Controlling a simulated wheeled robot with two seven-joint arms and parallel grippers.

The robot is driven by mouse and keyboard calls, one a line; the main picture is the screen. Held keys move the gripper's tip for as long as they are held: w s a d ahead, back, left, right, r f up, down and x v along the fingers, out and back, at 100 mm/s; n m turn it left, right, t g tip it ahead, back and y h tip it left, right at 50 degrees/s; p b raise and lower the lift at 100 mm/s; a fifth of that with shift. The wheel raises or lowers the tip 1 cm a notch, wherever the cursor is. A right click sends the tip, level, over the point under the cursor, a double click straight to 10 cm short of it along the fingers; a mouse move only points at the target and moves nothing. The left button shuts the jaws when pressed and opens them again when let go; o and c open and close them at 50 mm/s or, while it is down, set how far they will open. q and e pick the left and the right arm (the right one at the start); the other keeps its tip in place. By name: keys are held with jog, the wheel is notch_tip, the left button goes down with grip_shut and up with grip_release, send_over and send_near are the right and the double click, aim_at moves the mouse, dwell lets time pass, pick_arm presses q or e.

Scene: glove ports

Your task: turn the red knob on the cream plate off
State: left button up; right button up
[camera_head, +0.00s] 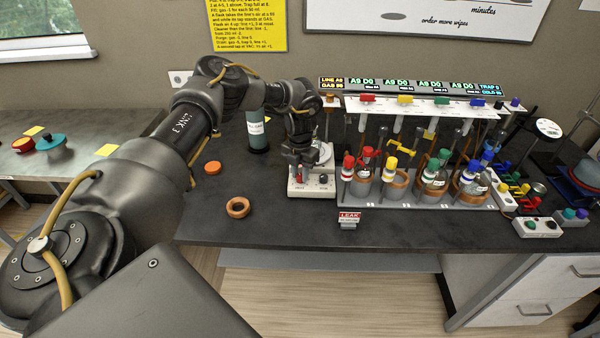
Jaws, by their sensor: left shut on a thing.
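The cream plate (318,190) is on top of a small cream box on the dark bench, near the middle of the view. My left gripper (298,172) points down over the left part of this plate, with its fingers shut. A small bit of red shows between and below the fingertips, which fits the red knob being held there. The fingers hide most of the knob, so its angle cannot be read. A small dark knob (323,179) is on the plate just right of the fingers. My right gripper is not in view.
Right of the plate stands a rack with several colour-capped flasks (430,180). A red-lettered LEAK sign (349,217) is at the bench's front edge. A brown ring (238,207) and an orange disc (212,167) lie to the left. A dark cylinder (257,132) stands behind.

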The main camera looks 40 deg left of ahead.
pick_arm(q)
jog(key=shift+n, duration=0.3)
jog(key=n+p, duration=0.1)
jog(key=n, duration=0.2)
jog(key=shift+r, duration=0.1)
jog(key=n+p, duration=0.2)
jog(key=n, duration=0.4)
jog(key=n+p, duration=0.2)
jog(key=n, duration=0.2)
jog(key=shift+n, duration=0.4)
jog(key=n+p, duration=0.2)
jog(key=n, duration=0.2)
jog(key=shift+a+n, duration=0.1)
jog(key=shift+n, duration=0.3)
jog(key=shift+n+p, duration=0.3)
jog(key=shift+n, duration=0.1)
jog(key=o, duration=1)
